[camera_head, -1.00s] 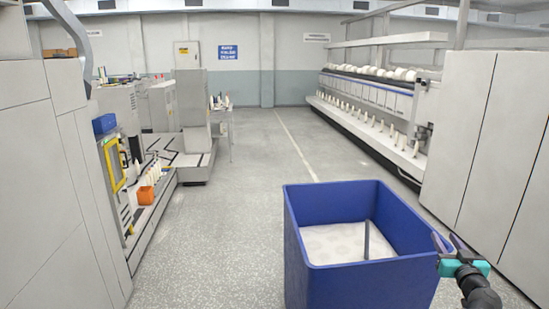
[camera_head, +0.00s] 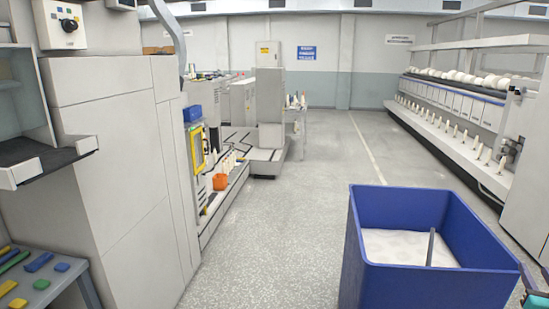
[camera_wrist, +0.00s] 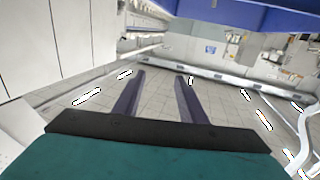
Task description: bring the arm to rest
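My gripper (camera_wrist: 160,75) shows in the wrist view with its two dark fingers spread apart and nothing between them. In the head view only part of its teal and dark body shows at the lower right edge, beside the blue bin; the fingertips cannot be made out clearly there. The blue bin (camera_head: 415,290) stands at the lower right of the head view. It has a white surface inside and a dark upright rod. A blue surface (camera_wrist: 240,14), probably the bin, crosses the top right of the wrist view, which looks tilted toward the ceiling lights.
Tall grey cabinets (camera_head: 120,150) stand at the left. A table (camera_head: 60,285) with coloured pieces is at the lower left. An orange container (camera_head: 220,182) sits on a low machine ledge. A long spinning machine (camera_head: 460,125) lines the right. The middle floor (camera_head: 290,210) is clear.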

